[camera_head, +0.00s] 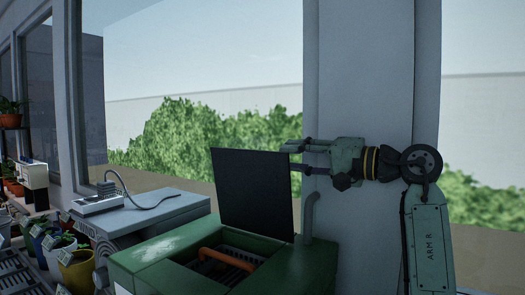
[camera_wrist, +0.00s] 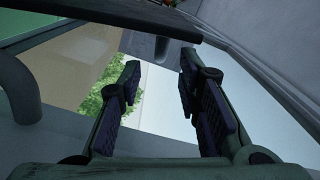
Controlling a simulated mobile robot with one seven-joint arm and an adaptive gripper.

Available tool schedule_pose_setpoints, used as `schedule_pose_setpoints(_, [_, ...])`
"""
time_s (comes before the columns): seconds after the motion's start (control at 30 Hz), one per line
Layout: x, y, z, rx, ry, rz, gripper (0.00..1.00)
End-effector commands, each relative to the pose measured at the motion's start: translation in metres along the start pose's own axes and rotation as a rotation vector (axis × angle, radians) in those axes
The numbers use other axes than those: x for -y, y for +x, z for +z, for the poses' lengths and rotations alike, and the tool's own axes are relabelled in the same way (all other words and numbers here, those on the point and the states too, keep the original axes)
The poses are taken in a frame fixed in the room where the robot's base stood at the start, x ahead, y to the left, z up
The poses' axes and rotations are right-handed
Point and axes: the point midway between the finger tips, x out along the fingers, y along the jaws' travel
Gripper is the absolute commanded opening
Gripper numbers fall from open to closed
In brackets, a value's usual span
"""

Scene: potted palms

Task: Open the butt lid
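The green butt (camera_head: 150,262) stands at the lower middle of the head view. Its dark flat lid (camera_head: 252,190) stands nearly upright at the back of the opening, so the inside shows. My gripper (camera_head: 293,157) is at the lid's upper right edge, with its fingers pointing left. In the wrist view my gripper (camera_wrist: 160,65) has its two fingers apart with nothing between them. A dark edge, likely the lid's (camera_wrist: 110,14), crosses above the fingertips there. I cannot tell whether a finger touches the lid.
An orange bar (camera_head: 228,258) and dark slats show inside the butt. A grey bent pipe (camera_head: 309,212) rises right of the lid, before a pale pillar (camera_head: 365,60).

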Motion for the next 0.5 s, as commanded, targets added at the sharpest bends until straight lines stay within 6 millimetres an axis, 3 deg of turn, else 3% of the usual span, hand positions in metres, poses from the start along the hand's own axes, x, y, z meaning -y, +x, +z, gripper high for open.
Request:
schedule_pose_setpoints(0.3, [0.004, 0.060, 0.000, 0.005, 0.003, -0.004, 0.31])
schedule_pose_setpoints(0.5, [0.004, 0.088, 0.000, 0.003, 0.002, -0.004, 0.31])
